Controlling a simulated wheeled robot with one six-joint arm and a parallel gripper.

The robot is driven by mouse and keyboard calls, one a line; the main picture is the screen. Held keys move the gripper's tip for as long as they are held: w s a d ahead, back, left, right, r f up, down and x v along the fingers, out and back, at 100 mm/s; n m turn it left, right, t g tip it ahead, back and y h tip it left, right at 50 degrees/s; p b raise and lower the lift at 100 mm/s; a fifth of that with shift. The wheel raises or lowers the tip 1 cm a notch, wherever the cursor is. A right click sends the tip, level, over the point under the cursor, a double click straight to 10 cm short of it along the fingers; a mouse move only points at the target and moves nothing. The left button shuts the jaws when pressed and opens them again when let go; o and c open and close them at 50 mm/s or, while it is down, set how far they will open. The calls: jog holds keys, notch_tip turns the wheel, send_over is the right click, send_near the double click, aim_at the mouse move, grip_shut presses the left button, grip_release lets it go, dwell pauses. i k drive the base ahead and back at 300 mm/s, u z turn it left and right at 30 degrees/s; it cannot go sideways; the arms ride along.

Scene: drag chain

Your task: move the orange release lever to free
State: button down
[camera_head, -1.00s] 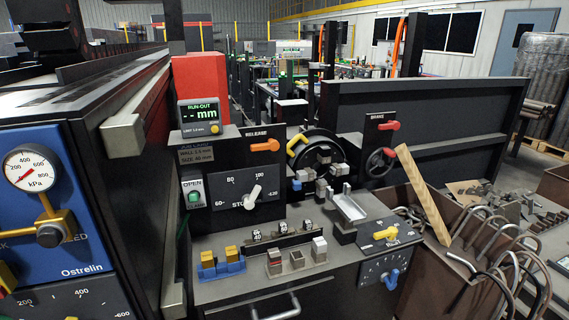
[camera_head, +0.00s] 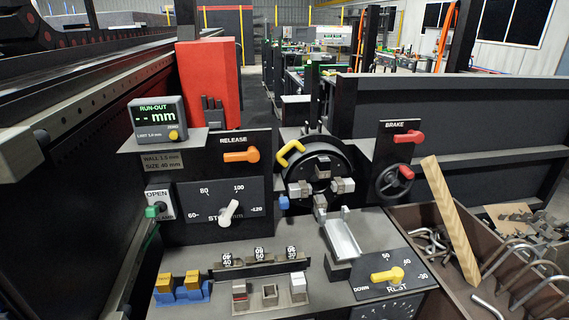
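The orange release lever (camera_head: 241,156) is mounted on a black upright panel under the white word RELEASE. It lies about level, with its round hub at the right end and its arm pointing left. I see no "free" marking that I can read beside it. My gripper does not show in this view, and nothing touches the lever.
Below the lever is a dial with a white pointer knob (camera_head: 230,212). A run-out display (camera_head: 157,119) stands to its left. A yellow-handled chuck (camera_head: 321,170) and a red brake lever (camera_head: 409,137) are to its right. Jaw blocks and a metal tray (camera_head: 342,238) sit in front.

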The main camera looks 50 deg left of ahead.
aim_at(252, 155)
jog(key=u, duration=0.05)
jog(key=i, duration=0.65)
jog(key=u, duration=1)
jog(key=i, duration=0.4)
jog(key=u, duration=0.4)
